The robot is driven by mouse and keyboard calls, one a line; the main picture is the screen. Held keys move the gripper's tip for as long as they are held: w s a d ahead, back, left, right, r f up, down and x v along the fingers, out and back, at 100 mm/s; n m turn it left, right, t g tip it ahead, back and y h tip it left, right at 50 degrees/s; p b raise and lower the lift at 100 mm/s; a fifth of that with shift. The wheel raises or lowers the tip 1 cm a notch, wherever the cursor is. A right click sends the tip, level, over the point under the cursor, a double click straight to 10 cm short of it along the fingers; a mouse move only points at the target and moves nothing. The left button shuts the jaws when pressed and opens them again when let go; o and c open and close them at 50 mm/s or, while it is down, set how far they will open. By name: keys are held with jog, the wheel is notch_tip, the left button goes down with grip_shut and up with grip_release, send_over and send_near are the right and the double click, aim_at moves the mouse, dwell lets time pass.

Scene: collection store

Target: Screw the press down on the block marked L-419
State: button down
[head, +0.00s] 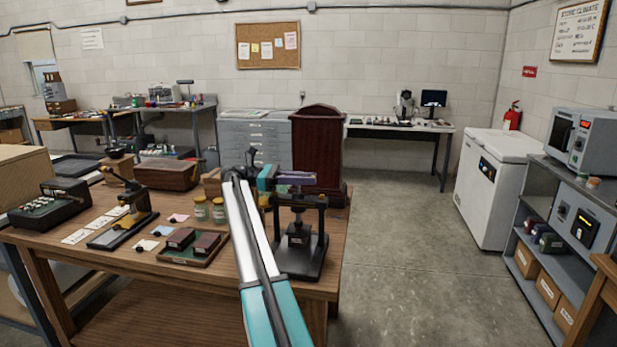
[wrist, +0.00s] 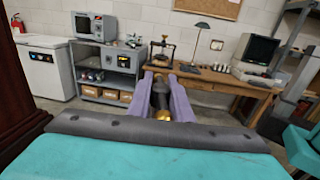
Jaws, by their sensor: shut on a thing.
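A dark screw press (head: 318,240) stands at the right end of the wooden table in the head view. A dark block with a small pale label (head: 298,238) sits under its crossbar, between the posts; the label is too small to read. My gripper (head: 296,179), with purple fingers, is at the top of the press. In the wrist view my gripper (wrist: 163,90) is shut on a dark bar with a brass end (wrist: 162,113), which appears to be the press handle. My arm covers part of the press's left side, and I cannot tell whether the plate touches the block.
Left of the press are a tray (head: 177,259) with two dark red boxes, two jars (head: 210,211) and several cards. A dark red wooden case (head: 318,145) stands just behind the press. The floor (head: 415,255) to the right is clear.

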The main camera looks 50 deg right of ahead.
jog(key=shift+w+r, duration=0.15)
jog(key=shift+w, duration=0.05)
jog(key=c, duration=1.7)
grip_release()
jog(key=shift+o, duration=0.2)
